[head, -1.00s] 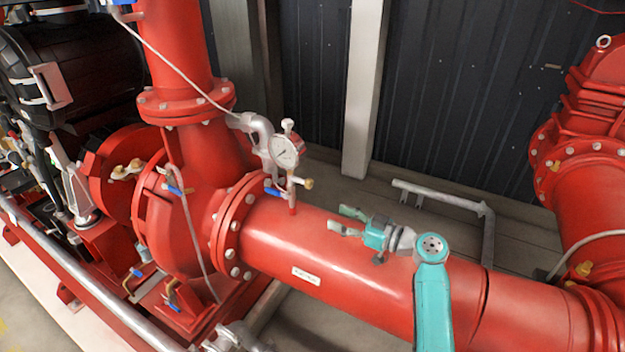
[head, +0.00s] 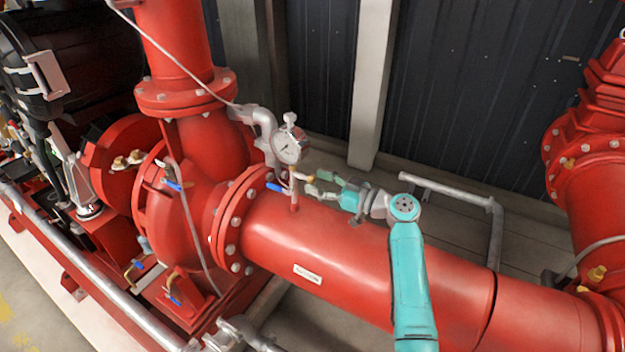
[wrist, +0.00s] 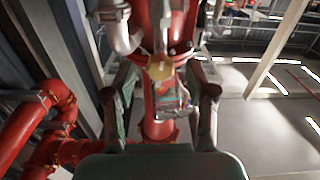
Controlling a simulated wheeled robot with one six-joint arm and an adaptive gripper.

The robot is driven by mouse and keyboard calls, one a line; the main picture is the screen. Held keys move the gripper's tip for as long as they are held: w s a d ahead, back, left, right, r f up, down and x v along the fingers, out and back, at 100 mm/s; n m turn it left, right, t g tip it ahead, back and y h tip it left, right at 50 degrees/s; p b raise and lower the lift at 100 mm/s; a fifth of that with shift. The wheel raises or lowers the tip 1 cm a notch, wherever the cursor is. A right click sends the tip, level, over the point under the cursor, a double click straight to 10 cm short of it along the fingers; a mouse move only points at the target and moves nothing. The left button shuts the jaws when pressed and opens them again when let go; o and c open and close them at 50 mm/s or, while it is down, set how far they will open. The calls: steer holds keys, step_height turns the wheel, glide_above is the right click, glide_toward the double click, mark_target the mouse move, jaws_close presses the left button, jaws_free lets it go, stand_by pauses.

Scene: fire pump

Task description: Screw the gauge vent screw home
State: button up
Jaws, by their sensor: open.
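The pressure gauge (head: 289,147) stands upright on a short valve stem above the red horizontal pipe (head: 330,250). The brass vent screw (head: 307,179) sticks out to the right from the fitting under the gauge. In the wrist view the brass screw (wrist: 160,68) sits between the fingers, near their tips, with its round end facing the camera. My gripper (head: 318,184) is open and level with the screw, just right of the gauge fitting. In the wrist view my gripper (wrist: 159,92) has a clear gap on both sides of the screw. The screw's thread is hidden.
A blue valve handle (head: 275,187) sits just left of the gauge stem. A grey elbow pipe (head: 262,125) rises behind the gauge. A bolted red flange (head: 236,222) is close on the left. A grey tube frame (head: 450,193) stands behind the pipe.

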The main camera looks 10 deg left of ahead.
steer(key=shift+x, duration=1.15)
jaws_close()
